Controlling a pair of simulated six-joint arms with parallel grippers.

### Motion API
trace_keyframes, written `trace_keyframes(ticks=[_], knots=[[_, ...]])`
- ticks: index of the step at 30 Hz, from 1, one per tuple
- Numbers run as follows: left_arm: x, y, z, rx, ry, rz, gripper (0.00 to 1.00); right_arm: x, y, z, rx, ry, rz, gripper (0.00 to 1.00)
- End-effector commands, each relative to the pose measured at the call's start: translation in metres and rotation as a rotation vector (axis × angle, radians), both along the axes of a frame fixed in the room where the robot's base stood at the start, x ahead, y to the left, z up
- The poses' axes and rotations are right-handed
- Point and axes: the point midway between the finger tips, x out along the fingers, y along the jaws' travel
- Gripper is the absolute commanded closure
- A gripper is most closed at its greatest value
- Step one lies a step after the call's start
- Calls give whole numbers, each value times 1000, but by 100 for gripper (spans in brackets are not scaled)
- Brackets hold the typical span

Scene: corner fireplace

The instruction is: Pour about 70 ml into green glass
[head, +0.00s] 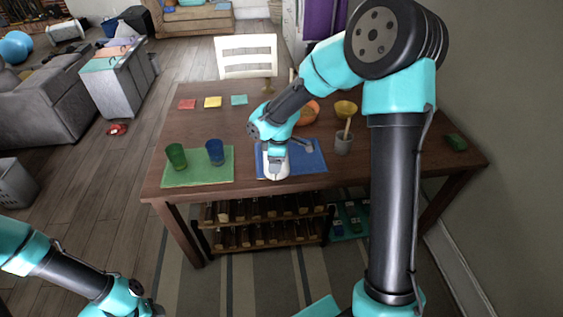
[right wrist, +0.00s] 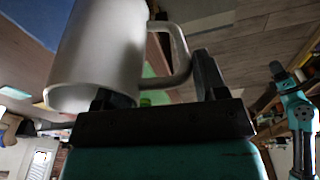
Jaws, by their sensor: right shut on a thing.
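The green glass (head: 176,156) stands upright on the green mat (head: 200,178) at the left of the table, with a blue glass (head: 215,152) to its right. My right gripper (head: 277,155) is shut on a white mug (head: 275,172) over the front left part of the blue mat, right of both glasses. The mug and its handle fill the upper left of the right wrist view (right wrist: 105,50). Its contents are hidden, and I cannot tell whether it touches the mat. My left gripper (head: 140,298) is low at the left, away from the table; its fingers are unclear.
The blue mat (head: 310,160) lies mid-table. Behind are an orange bowl (head: 308,113), a yellow bowl (head: 345,108) and a grey cup (head: 343,144) with a wooden utensil. Red, yellow and teal squares (head: 239,100) lie at the back left. A bottle rack (head: 262,220) is below.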

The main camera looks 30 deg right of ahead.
Motion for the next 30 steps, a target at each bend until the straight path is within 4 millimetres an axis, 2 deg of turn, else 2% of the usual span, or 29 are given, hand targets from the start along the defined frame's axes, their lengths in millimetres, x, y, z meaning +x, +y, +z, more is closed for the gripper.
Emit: trace_keyframes(ticks=[30], knots=[[0,0,0,0,0,0,57,46,70,22,11,-29,-733,82]])
